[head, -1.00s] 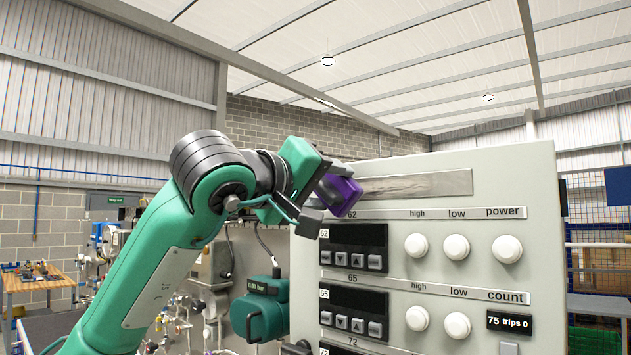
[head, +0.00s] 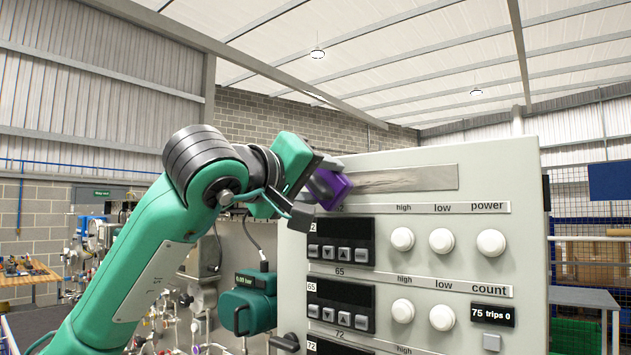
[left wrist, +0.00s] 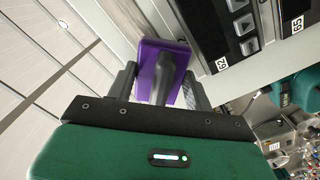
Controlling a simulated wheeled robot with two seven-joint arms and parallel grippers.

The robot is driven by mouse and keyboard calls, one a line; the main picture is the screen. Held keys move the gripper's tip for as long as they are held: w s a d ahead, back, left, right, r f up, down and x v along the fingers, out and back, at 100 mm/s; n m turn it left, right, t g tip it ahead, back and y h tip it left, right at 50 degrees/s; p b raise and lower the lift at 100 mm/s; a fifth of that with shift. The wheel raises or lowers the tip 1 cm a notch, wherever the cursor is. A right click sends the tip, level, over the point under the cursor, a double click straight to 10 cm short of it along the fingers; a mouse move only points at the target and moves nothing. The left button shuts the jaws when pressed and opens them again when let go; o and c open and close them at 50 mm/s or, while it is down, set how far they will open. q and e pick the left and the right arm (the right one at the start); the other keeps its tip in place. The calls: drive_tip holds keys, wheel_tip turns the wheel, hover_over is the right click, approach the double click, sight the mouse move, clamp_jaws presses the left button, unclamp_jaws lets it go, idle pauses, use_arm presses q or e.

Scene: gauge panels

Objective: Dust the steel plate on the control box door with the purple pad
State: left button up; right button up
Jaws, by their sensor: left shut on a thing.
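The steel plate (head: 410,179) is a long strip along the top of the pale control box door (head: 420,255), with dark smudges on its left and middle part. The purple pad (head: 333,190) is at the plate's left end and covers that end. My left gripper (head: 312,194) is shut on the pad's dark handle (left wrist: 161,78). In the left wrist view the purple pad (left wrist: 150,58) lies against or very close to the panel; contact cannot be told for sure. My right gripper is not in view.
Below the plate are label strips, dark displays (head: 340,240) with buttons, and white knobs (head: 441,241). A green gauge unit (head: 248,303) and pipework stand left of the door. A grey table (head: 584,299) is at the right.

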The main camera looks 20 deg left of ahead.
sight(341, 180)
use_arm(q)
drive_tip(key=shift+w+d, duration=0.1)
drive_tip(key=shift+w, duration=0.2)
drive_tip(key=shift+w+d, duration=0.2)
drive_tip(key=shift+w, duration=0.35)
drive_tip(key=shift+s+d, duration=0.1)
drive_tip(key=shift+s+d, duration=0.35)
drive_tip(key=shift+d, duration=0.45)
drive_tip(key=shift+s+d, duration=0.3)
drive_tip(key=shift+d, duration=0.5)
drive_tip(key=shift+s+d+b, duration=0.2)
drive_tip(key=shift+d+b, duration=0.05)
drive_tip(key=shift+d, duration=0.45)
drive_tip(key=shift+s+d+b, duration=0.15)
drive_tip(key=shift+d+b, duration=0.1)
drive_tip(key=shift+d, duration=0.4)
drive_tip(key=shift+s+d+b, duration=0.15)
drive_tip(key=shift+s+d, duration=0.1)
drive_tip(key=shift+d, duration=0.4)
drive_tip(key=shift+s+d+b, duration=0.15)
drive_tip(key=shift+s+d, duration=0.1)
drive_tip(key=shift+d, duration=0.35)
drive_tip(key=shift+s+d, duration=0.2)
drive_tip(key=shift+d, duration=0.65)
